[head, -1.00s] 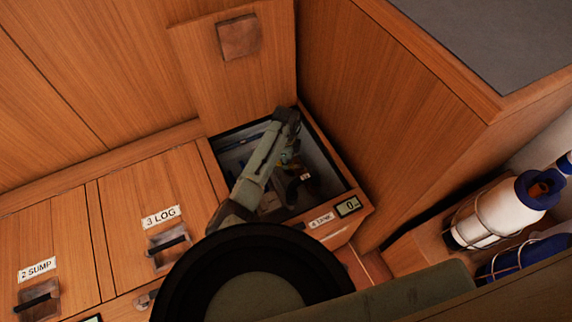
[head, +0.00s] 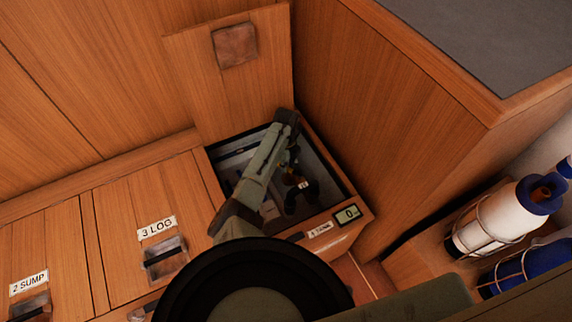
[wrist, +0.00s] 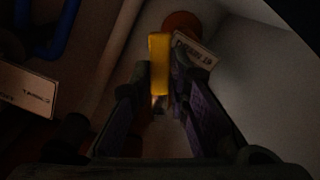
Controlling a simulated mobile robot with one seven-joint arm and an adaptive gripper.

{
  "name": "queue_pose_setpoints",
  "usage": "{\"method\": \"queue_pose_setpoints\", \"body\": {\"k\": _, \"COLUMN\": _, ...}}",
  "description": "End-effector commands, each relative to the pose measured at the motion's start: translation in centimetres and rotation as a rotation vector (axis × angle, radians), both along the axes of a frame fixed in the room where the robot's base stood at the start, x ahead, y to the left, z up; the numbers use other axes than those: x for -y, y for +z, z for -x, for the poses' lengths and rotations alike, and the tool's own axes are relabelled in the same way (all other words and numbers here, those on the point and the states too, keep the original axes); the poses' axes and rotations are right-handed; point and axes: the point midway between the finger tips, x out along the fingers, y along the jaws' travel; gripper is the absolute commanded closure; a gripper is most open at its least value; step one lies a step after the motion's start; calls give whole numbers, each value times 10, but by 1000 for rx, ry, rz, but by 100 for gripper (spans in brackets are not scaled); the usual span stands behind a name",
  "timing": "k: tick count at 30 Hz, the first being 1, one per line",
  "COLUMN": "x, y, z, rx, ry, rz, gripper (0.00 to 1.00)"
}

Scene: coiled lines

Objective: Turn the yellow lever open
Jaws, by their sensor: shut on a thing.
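The yellow lever (wrist: 159,64) shows in the wrist view, upright in the picture, in a dim locker. My gripper (wrist: 161,85) has its two fingers on either side of the lever's lower part and is shut on it. In the head view my arm reaches down into the open locker (head: 340,196) marked with a tank label. The lever cannot be made out there, and my gripper is mostly dark and hidden by the arm.
An orange-brown round part (wrist: 181,22) and a white tag (wrist: 194,50) sit beside the lever. A blue pipe (wrist: 60,40) runs at the left. The locker's raised lid (head: 236,85) leans at the back.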

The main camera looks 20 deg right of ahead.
Motion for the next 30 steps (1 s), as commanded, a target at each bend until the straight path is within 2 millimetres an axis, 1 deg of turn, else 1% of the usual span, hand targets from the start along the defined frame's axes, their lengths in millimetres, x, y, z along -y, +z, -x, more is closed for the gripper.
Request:
{"method": "queue_pose_setpoints", "body": {"k": 7, "x": 0, "y": 0, "z": 0, "rx": 0, "ry": 0, "rz": 0, "gripper": 100}}
{"method": "queue_pose_setpoints", "body": {"k": 8, "x": 0, "y": 0, "z": 0, "rx": 0, "ry": 1, "rz": 0, "gripper": 82}}
{"method": "queue_pose_setpoints", "body": {"k": 16, "x": 0, "y": 0, "z": 0, "rx": 0, "ry": 2, "rz": 0, "gripper": 64}}
{"method": "queue_pose_setpoints", "body": {"k": 26, "x": 0, "y": 2, "z": 0, "rx": 0, "ry": 2, "rz": 0, "gripper": 63}}
{"method": "queue_pose_setpoints", "body": {"k": 29, "x": 0, "y": 11, "z": -1, "rx": 1, "ry": 2, "rz": 2, "gripper": 63}}
{"method": "queue_pose_setpoints", "body": {"k": 30, "x": 0, "y": 16, "z": -1, "rx": 2, "ry": 2, "rz": 2, "gripper": 63}}
